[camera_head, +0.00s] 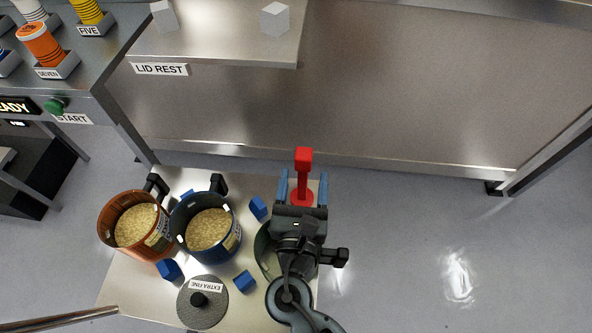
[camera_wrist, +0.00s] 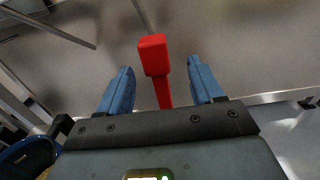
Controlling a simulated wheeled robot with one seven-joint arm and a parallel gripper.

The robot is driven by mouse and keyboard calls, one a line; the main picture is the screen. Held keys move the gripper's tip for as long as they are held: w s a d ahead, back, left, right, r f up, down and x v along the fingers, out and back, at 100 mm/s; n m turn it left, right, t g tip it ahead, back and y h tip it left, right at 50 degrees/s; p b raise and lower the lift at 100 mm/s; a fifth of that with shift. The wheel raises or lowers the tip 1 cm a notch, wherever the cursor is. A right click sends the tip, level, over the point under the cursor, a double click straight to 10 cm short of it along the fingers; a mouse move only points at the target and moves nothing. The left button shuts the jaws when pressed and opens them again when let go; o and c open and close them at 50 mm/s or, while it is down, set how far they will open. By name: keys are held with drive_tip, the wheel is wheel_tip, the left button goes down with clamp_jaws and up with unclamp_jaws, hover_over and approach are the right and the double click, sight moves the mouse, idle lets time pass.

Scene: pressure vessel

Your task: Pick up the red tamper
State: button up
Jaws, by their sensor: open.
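The red tamper (camera_head: 303,172) stands upright near the far right corner of the small steel table (camera_head: 180,186), its block-shaped handle on top and a wider round base below. In the wrist view the tamper (camera_wrist: 153,58) shows between the two blue fingers. My gripper (camera_head: 303,178) is open, with one finger on each side of the tamper's shaft. In the wrist view, gaps show between the tamper and both fingers of my gripper (camera_wrist: 158,85). The lower part of the tamper is hidden there by the gripper body.
An orange pot (camera_head: 112,228) and a blue pot (camera_head: 186,246) of grain stand left on the table. A lid marked EXTRA FINE (camera_head: 215,305) and several blue blocks (camera_head: 244,281) lie near. A steel bench marked LID REST (camera_head: 230,45) stands beyond. A greenish pot is partly hidden under my arm.

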sight(304, 152)
drive_tip(key=shift+w+a+r, duration=0.1)
drive_tip(key=shift+w+r, duration=0.05)
drive_tip(key=shift+w, duration=1.65)
drive_tip(key=shift+w+a+r, duration=0.1)
drive_tip(key=shift+w, duration=1.65)
clamp_jaws()
